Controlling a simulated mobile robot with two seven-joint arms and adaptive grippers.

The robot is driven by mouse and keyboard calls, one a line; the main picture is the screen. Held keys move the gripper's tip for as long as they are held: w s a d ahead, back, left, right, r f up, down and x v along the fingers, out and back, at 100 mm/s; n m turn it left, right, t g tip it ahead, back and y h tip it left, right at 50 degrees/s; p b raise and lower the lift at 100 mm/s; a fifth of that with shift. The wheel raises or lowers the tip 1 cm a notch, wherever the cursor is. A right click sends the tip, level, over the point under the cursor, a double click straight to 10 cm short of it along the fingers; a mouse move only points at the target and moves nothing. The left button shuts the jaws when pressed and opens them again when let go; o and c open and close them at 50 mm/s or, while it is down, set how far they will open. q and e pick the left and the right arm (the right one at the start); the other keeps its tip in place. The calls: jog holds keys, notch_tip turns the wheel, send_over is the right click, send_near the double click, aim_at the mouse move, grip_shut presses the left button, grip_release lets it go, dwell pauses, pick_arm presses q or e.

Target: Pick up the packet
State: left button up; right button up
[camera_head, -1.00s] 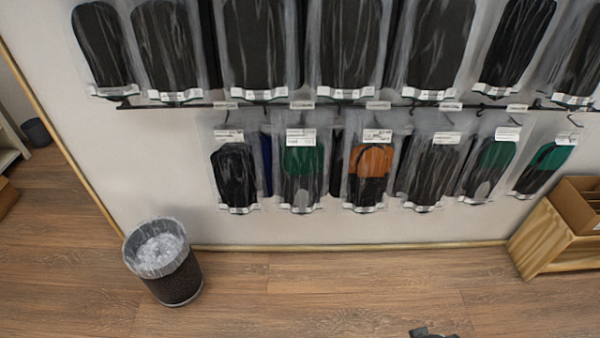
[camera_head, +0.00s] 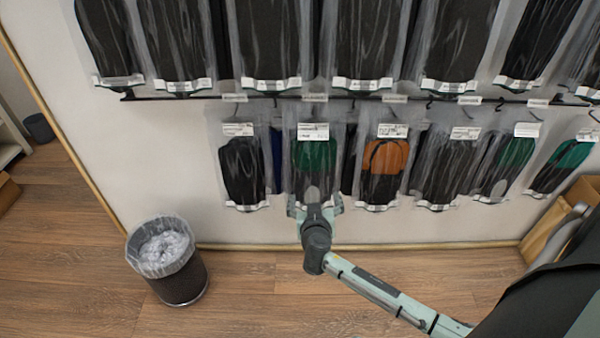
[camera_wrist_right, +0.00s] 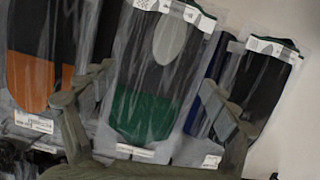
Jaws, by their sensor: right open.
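Several clear packets of insoles hang in a lower row on the wall. A green and black packet (camera_head: 314,160) hangs between a black packet (camera_head: 243,170) and an orange and black packet (camera_head: 384,165). My right gripper (camera_head: 315,205) is open at the lower end of the green and black packet and hides part of its bottom edge. In the right wrist view, where labels appear at the bottom, the green and black packet (camera_wrist_right: 148,90) lies between the spread fingers of the right gripper (camera_wrist_right: 160,80). I cannot tell whether they touch it. My left gripper is not in view.
Larger black insole packets (camera_head: 365,45) hang in the row above, over a dark rail (camera_head: 190,98). A lined waste bin (camera_head: 168,262) stands on the wooden floor at lower left.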

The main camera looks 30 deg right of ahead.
aim_at(313, 189)
jog(key=x, duration=0.6)
jog(key=shift+a+f, duration=0.1)
jog(key=shift+f, duration=0.2)
jog(key=shift+c, duration=0.5)
jog(key=c, duration=1.2)
